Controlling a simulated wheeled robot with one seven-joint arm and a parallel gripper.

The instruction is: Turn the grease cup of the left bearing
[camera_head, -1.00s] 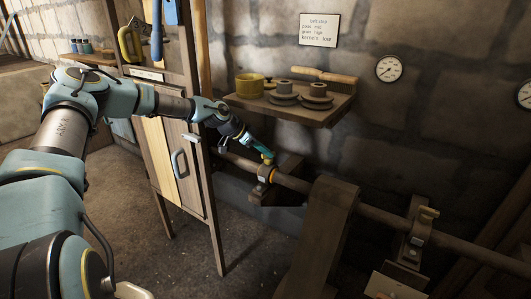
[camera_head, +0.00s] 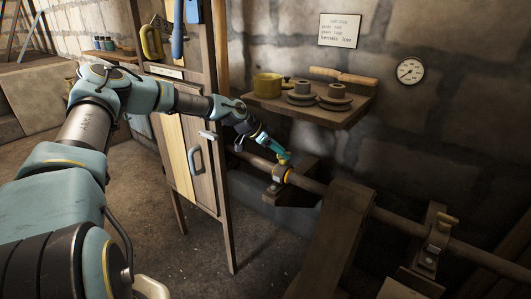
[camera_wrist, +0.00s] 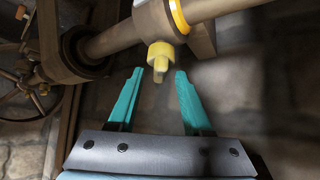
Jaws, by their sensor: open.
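The left bearing (camera_head: 278,174) holds the long shaft near the wall, with a yellow ring beside it. Its yellow grease cup (camera_wrist: 161,55) sticks out from the bearing in the wrist view, a faceted body with a narrower end toward me. My gripper (camera_wrist: 161,82) is open, one teal finger on each side of the cup's outer end. Gaps show between the fingers and the cup, and the cup's end lies roughly level with the fingertips. In the head view my gripper (camera_head: 282,156) is at the bearing and its teal fingers largely cover the cup.
A wooden cabinet (camera_head: 204,170) stands left of the bearing. A thick wooden post (camera_head: 335,237) and a second bearing (camera_head: 430,252) with its own yellow cup are to the right.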

